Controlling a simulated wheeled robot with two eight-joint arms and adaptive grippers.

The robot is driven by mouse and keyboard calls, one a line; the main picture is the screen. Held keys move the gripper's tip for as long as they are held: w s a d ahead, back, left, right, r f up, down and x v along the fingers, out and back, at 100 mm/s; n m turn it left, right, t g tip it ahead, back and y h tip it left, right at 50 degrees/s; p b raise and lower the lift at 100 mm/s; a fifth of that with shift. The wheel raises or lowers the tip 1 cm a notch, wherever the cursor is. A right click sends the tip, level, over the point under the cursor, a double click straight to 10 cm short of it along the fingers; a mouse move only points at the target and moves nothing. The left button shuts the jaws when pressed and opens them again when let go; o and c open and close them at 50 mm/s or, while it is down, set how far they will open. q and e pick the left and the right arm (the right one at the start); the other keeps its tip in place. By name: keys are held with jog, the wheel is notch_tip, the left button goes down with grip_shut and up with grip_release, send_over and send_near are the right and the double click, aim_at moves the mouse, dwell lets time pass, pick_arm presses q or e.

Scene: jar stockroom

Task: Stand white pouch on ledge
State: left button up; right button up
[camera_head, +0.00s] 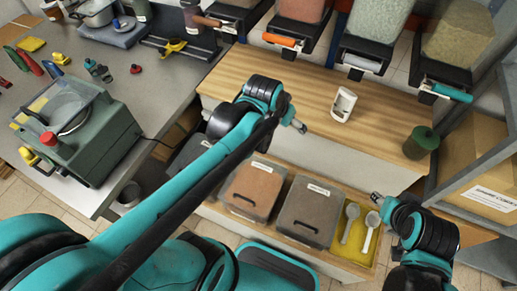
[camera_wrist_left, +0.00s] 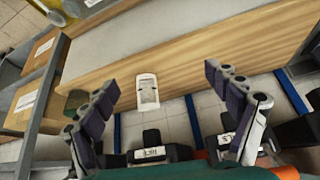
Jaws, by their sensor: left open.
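The white pouch (camera_head: 343,104) is on the wooden ledge (camera_head: 285,105), right of the middle in the head view; it looks upright there. In the left wrist view the pouch (camera_wrist_left: 147,92) shows a grey window and lies between my finger lines, farther off. My left gripper (camera_head: 298,126) is to the left of the pouch and nearer to me, apart from it. In the left wrist view the gripper (camera_wrist_left: 163,84) has its fingers spread wide with nothing between the tips. My right gripper (camera_head: 377,199) is low at the right, near the scoops; its finger opening is too small to judge.
Dispensers with coloured handles (camera_head: 284,40) hang above the ledge's back. A green jar (camera_head: 420,142) stands at its right end. Lidded bins (camera_head: 253,190) and a yellow tray (camera_head: 355,255) with two scoops lie below the front. A grey shelf (camera_head: 462,155) bounds the right.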

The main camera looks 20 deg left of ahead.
pick_arm(q)
jog(key=s+a+f+n+t, duration=0.1)
jog(key=s+a+n, duration=0.1)
jog(key=s, duration=1)
jog(key=shift+a+f+y, duration=0.15)
jog(key=shift+a+y, duration=0.25)
jog(key=shift+a, duration=0.1)
